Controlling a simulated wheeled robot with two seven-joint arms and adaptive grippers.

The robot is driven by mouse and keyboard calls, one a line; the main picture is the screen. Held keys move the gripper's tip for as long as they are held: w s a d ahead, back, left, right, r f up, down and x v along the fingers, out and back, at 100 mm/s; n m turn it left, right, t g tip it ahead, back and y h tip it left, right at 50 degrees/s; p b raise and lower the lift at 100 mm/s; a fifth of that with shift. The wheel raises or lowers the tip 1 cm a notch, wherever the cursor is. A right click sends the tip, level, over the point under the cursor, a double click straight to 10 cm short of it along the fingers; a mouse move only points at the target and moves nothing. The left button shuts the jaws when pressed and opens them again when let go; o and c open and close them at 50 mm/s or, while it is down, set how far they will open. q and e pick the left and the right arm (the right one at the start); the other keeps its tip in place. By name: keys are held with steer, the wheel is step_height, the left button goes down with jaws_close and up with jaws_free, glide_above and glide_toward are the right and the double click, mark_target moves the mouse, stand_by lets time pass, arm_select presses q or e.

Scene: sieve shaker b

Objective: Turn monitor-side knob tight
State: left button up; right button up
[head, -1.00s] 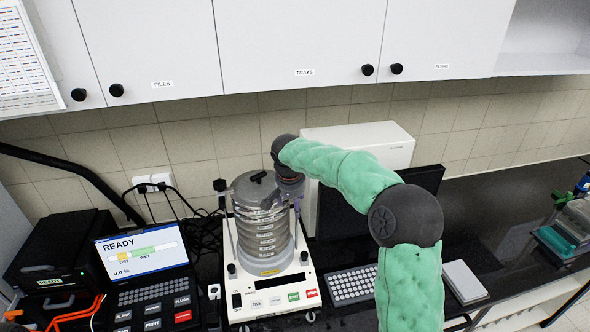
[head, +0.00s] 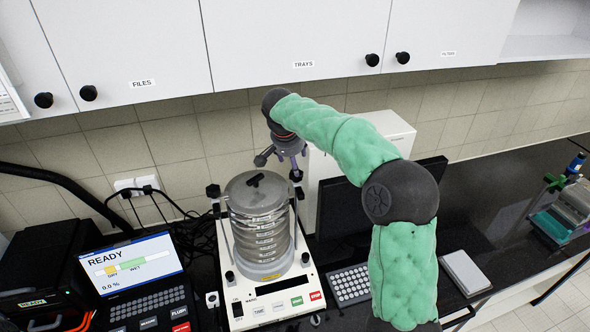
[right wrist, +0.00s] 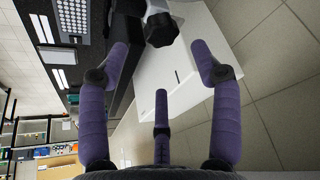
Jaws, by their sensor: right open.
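The sieve shaker (head: 265,230), with a stack of round metal sieves under a grey lid, stands on the counter. The monitor-side black knob (head: 296,175) is at the top of its right clamp rod. My right gripper (head: 281,161) is just above and behind this knob, with its fingers spread and pointing down. In the right wrist view the dark knob (right wrist: 162,29) shows beyond the fingertips, between the two outer fingers. My right gripper (right wrist: 160,62) is open and empty there, and no finger visibly touches the knob. The other black knob (head: 213,191) is at the lid's left. My left gripper is not in view.
A dark monitor (head: 340,200) and a white box (head: 385,130) stand right of the shaker, close to my right arm. A READY display unit (head: 140,265) stands at the left. Wall cabinets (head: 290,40) hang above.

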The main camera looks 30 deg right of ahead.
steer(key=p+x, duration=0.1)
steer(key=x, duration=0.6)
steer(key=shift+w+f, duration=0.15)
steer(key=shift+w, duration=0.05)
